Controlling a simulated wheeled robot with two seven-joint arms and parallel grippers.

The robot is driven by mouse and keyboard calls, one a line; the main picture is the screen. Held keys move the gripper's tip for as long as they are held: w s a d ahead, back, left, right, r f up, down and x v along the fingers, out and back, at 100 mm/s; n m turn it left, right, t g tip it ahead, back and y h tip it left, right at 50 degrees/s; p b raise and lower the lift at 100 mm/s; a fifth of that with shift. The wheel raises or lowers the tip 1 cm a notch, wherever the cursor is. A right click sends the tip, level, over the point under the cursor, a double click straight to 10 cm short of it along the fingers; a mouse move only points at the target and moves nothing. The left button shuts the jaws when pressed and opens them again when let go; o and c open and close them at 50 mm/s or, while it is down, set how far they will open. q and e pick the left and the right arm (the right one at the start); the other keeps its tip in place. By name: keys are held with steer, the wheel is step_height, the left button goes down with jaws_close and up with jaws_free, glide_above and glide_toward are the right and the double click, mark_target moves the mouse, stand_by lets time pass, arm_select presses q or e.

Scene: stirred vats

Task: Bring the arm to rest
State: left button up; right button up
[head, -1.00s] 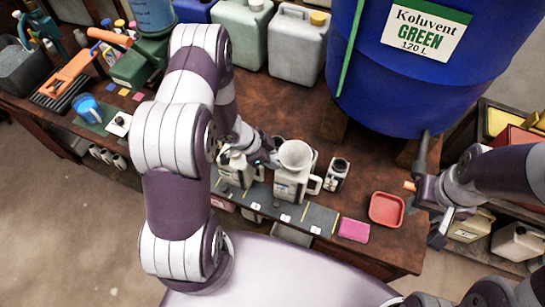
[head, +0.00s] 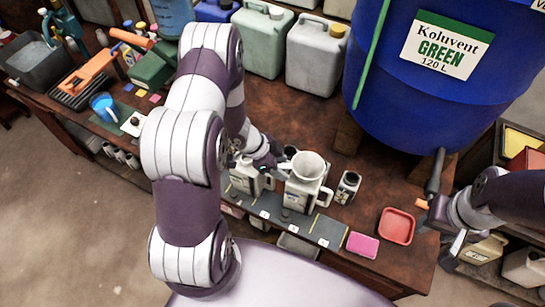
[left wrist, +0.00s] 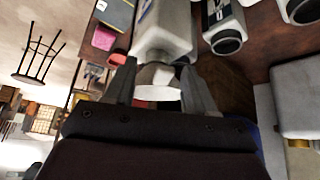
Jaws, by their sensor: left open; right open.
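My left arm bends down over the bench in the head view. Its gripper (head: 277,168) is open, beside a grey-white jug with a white funnel-like top (head: 309,166). In the left wrist view the two fingers (left wrist: 158,95) stand apart, with a pale round piece between or behind them; I cannot tell whether they touch it. A second pale jug (head: 243,180) stands to the left, partly hidden by my arm. My right gripper (head: 445,235) is open at the right, near the bench's right edge and a red tray; its fingertips are hard to make out.
A large blue Koluvent GREEN drum (head: 440,95) stands at the back right. Canisters (head: 316,60) line the back. An orange-handled tool (head: 88,72) is at left.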

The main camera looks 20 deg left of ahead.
arm_select(q)
steer(key=p+v, duration=0.1)
steer(key=v, duration=0.9)
